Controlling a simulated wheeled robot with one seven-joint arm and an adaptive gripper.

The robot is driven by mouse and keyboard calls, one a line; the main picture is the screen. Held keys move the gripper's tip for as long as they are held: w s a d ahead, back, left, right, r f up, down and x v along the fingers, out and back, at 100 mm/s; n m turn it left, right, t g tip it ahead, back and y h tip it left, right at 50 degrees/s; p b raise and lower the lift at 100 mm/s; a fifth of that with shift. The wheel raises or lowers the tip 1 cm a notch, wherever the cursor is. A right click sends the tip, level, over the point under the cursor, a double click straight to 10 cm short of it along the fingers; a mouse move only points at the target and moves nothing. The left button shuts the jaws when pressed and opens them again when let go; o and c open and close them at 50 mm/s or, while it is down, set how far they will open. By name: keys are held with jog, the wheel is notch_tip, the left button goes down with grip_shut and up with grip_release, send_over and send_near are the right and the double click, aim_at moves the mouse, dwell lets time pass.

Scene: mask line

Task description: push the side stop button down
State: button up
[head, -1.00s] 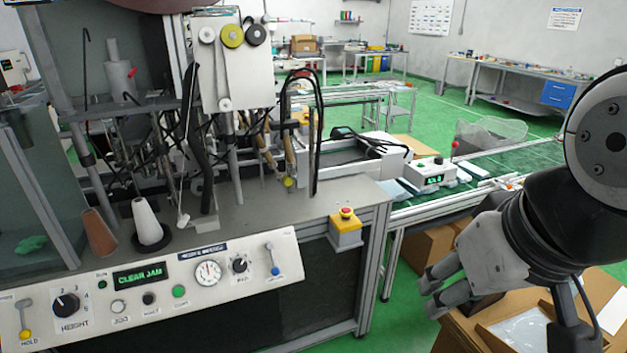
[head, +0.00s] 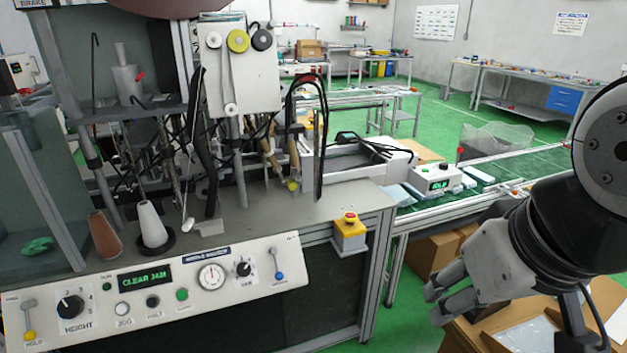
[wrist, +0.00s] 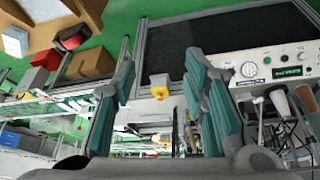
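The side stop button is a red cap (head: 350,217) on a yellow box (head: 350,240) fixed to the right end of the machine's front edge in the head view. The cap stands up from the box and nothing touches it. The yellow box also shows in the wrist view (wrist: 159,82), between my fingers in the picture but beyond them. My gripper (head: 438,302) is to the right of the box and lower in the head view, clear of it. In the wrist view its two teal-padded fingers (wrist: 160,68) are wide apart with nothing held.
The machine's control panel (head: 160,285) with "CLEAR JAM" on its display is at left. A conveyor (head: 440,210) with a small display box (head: 433,180) runs behind. Cardboard boxes (head: 435,255) stand on the green floor. The space between gripper and yellow box looks free.

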grip_shut()
dwell(1.1)
